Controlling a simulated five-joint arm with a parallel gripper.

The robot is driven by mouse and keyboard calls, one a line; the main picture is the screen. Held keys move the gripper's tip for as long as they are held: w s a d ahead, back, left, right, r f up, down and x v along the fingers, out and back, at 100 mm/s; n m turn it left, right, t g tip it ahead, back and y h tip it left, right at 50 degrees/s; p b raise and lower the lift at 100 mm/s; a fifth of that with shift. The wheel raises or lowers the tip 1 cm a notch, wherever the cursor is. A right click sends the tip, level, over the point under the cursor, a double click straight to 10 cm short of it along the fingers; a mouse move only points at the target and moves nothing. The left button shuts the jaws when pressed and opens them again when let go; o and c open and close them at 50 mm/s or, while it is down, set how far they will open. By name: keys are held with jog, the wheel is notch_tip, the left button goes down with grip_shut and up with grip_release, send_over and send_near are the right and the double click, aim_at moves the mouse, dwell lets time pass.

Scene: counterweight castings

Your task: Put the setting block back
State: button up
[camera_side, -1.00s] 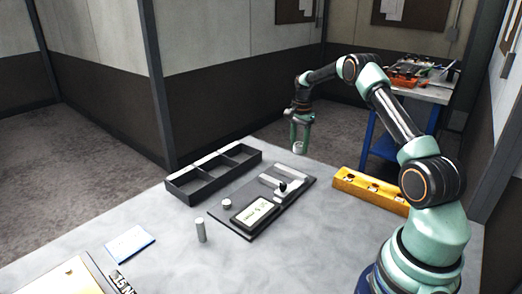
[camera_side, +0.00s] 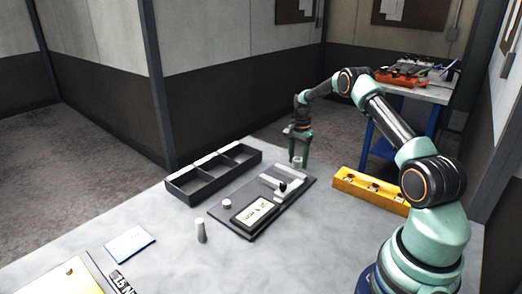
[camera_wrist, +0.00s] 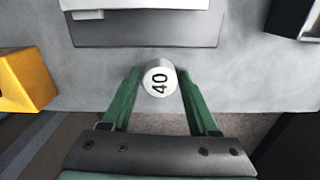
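My gripper (camera_side: 298,158) is shut on a short pale cylinder marked 40 (camera_wrist: 159,82), held upright between its green fingers (camera_wrist: 158,75). In the side view this cylinder (camera_side: 298,163) is low, near the table's far edge, just beyond the dark fixture plate (camera_side: 236,226); I cannot tell whether it touches the table. The plate carries a display (camera_side: 253,211), a pale slide with a black knob (camera_side: 282,186) and a small round piece (camera_side: 227,204). A yellow block with recesses (camera_side: 368,189) lies right of the plate. I cannot tell which thing is the setting block.
A black tray with three compartments (camera_side: 213,172) lies left of the plate. A grey cylinder (camera_side: 200,231) stands on the table in front. The table's front middle is clear.

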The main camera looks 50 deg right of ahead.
aim_at(298, 159)
jog(key=shift+o, duration=0.5)
notch_tip(298, 159, up, 12)
jog(key=a+r+n+t, duration=0.1)
jog(key=a+r+n, duration=0.3)
jog(key=a+r, duration=0.5)
jog(key=s+a+r+n+t, duration=0.25)
jog(key=s+a+n, duration=0.25)
jog(key=a, duration=0.4)
jog(key=s+a+r+n+t, duration=0.1)
jog(key=s+a+r+n, duration=0.35)
jog(key=a, duration=0.45)
jog(key=s+a+f+n+t, duration=0.1)
jog(key=s+a+f+n, duration=0.2)
jog(key=s+a+n, duration=0.2)
jog(key=shift+s+a, duration=0.3)
jog(key=shift+s, duration=0.7)
